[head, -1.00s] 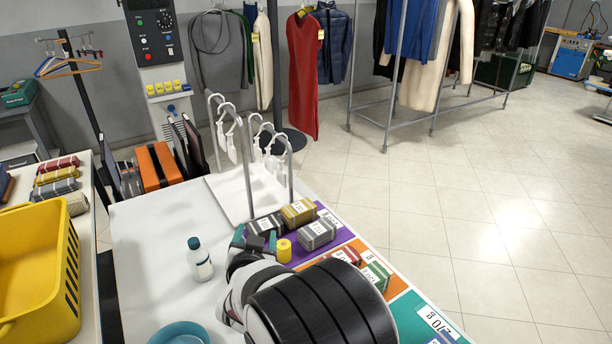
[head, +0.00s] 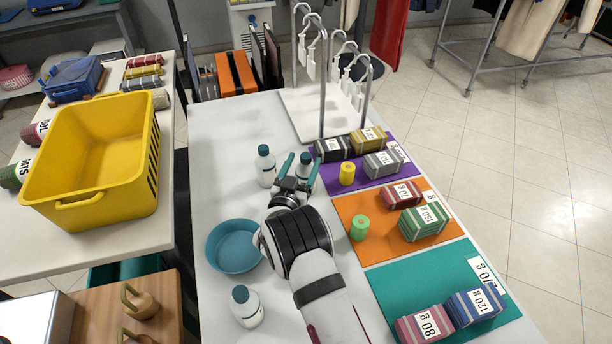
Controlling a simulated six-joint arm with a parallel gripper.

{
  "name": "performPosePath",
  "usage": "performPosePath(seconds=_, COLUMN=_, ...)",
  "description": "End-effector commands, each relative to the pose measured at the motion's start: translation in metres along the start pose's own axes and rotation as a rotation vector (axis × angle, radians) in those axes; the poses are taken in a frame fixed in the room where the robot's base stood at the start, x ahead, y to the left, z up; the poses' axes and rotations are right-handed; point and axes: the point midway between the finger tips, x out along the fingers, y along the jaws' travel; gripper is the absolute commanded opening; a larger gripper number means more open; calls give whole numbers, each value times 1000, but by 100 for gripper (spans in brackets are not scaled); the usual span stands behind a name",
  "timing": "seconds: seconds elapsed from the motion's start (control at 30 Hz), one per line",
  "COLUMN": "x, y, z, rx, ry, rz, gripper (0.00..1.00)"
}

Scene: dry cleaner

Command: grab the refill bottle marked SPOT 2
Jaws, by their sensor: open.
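Three white bottles with teal caps stand upright on the white table (head: 215,190). One bottle (head: 265,168) is at the back left, beside my gripper. A second bottle (head: 304,167) shows between the fingers of my gripper (head: 301,164). The third bottle (head: 247,307) is at the front, left of my arm. The bottle labels are too small to read, so I cannot tell which is marked SPOT 2. My gripper is open, with its teal fingers on either side of the second bottle. I cannot tell whether they touch it. Its lower part is hidden.
A teal bowl (head: 233,247) sits left of my arm. Purple, orange and teal mats (head: 385,280) with labelled bundles lie to the right. A yellow cylinder (head: 347,173) and a green cylinder (head: 360,228) stand near. A white rack (head: 300,100) is behind. A yellow basket (head: 95,150) is left.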

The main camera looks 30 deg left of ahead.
Motion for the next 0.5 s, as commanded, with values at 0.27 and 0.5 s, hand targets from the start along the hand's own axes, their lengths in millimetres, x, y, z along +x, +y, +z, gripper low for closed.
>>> performPosePath(seconds=0.27, x=8, y=0, z=0, rx=-1, ry=0, rz=-1, gripper=72)
performPosePath(seconds=0.5, x=8, y=0, z=-1, rx=-1, ry=0, rz=-1, gripper=28)
